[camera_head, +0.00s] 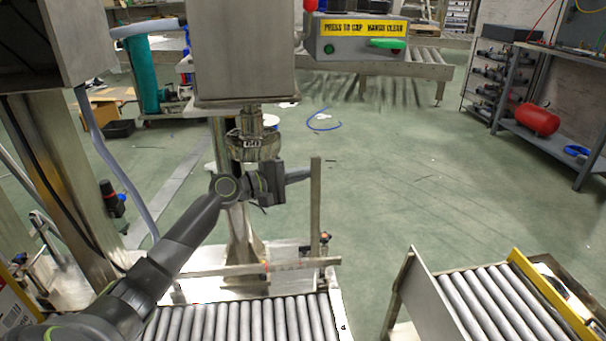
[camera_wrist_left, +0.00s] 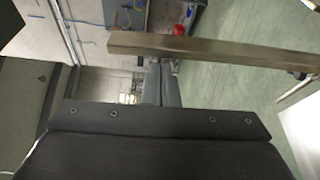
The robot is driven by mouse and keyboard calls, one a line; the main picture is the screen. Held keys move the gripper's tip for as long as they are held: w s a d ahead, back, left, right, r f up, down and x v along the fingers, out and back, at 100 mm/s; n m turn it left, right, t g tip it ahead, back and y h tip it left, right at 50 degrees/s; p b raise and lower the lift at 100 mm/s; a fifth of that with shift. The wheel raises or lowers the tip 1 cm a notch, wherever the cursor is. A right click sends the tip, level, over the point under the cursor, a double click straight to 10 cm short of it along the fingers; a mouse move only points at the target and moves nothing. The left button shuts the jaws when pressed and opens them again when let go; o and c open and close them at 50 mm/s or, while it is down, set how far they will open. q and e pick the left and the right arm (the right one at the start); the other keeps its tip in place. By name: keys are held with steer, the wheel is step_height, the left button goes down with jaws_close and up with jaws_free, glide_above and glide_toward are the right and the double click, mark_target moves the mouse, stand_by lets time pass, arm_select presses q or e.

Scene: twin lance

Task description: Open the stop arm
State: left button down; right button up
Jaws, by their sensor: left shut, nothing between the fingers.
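An upright flat metal bar (camera_head: 315,200), which looks like the stop arm, stands at the far right corner of the near roller conveyor, with a small red-topped knob beside its lower part. My left gripper (camera_head: 308,174) reaches from the left, level with the bar's upper part. Its fingers are shut and empty. In the left wrist view, the bar (camera_wrist_left: 220,52) crosses the picture just beyond the fingertips (camera_wrist_left: 162,66). I cannot tell whether they touch. My right gripper is out of view.
A horizontal metal rail (camera_head: 255,268) lies across the near conveyor's far end (camera_head: 240,318). A second roller conveyor (camera_head: 490,305) stands at the right, past a gap of floor. A steel housing (camera_head: 240,50) hangs above my gripper, next to a green-button box (camera_head: 355,45).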

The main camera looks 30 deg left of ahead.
arm_select(q)
steer(key=shift+s+d, duration=0.35)
steer(key=shift+s, duration=0.05)
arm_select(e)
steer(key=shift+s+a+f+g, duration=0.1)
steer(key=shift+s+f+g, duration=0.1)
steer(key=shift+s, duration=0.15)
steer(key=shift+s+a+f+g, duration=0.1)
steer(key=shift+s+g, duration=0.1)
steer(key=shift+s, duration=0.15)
arm_select(q)
steer(key=s+d+m, duration=0.1)
steer(key=s, duration=0.1)
steer(key=s+d+m, duration=0.1)
steer(key=d, duration=0.1)
steer(key=shift+s+r+t, duration=0.1)
steer(key=shift+s+t, duration=0.2)
steer(key=shift+s, duration=0.1)
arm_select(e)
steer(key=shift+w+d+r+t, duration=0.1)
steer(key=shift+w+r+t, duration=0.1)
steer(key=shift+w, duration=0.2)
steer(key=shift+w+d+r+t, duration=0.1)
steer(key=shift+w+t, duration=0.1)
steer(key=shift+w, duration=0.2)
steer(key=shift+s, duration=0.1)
